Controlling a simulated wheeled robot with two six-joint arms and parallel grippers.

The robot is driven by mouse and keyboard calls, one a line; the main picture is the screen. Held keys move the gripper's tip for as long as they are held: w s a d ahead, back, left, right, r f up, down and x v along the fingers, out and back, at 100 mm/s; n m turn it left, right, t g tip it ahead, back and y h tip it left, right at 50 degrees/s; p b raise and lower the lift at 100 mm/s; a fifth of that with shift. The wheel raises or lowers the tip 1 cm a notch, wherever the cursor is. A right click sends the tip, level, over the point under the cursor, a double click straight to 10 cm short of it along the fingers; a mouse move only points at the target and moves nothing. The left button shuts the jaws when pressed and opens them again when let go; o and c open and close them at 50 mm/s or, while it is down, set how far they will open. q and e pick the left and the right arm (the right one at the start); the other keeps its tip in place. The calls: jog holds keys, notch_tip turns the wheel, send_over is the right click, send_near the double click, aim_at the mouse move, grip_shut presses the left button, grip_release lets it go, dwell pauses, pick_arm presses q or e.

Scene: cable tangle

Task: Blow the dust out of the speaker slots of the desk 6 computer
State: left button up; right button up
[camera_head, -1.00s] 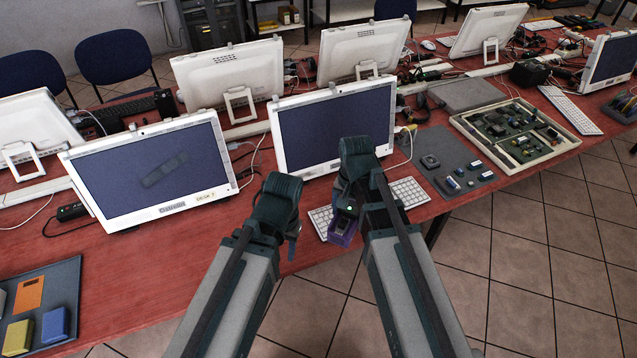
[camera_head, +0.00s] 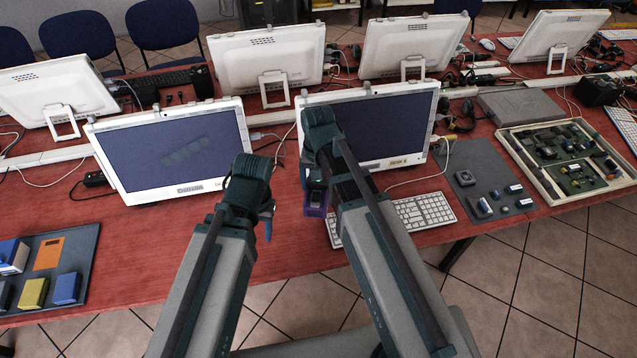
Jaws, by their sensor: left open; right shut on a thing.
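Two white all-in-one computers face me at the front of the red table: a left one (camera_head: 175,152) and a right one (camera_head: 400,122). Both screens are dark. Small labels sit on their lower bezels, too small to read surely. The slots of neither can be made out. My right gripper (camera_head: 314,192) is in front of the right computer's left side, shut on a purple thing (camera_head: 314,211) that is mostly hidden by the gripper. My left gripper (camera_head: 266,212) is open, low in front of the gap between the two computers, with its fingers partly hidden.
A white keyboard (camera_head: 424,211) lies in front of the right computer, partly behind my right arm. A grey mat (camera_head: 470,160) with small parts and a tray of circuit boards (camera_head: 545,190) lie to the right. A dark mat (camera_head: 88,243) with coloured blocks lies at left.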

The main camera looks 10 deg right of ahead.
jog(key=shift+f, duration=0.15)
notch_tip(320, 180, down, 5)
jog(key=b, duration=0.5)
jog(key=shift+d, duration=0.1)
dwell(0.9)
jog(key=shift+d, duration=0.95)
jog(key=shift+r, duration=0.2)
dwell(0.5)
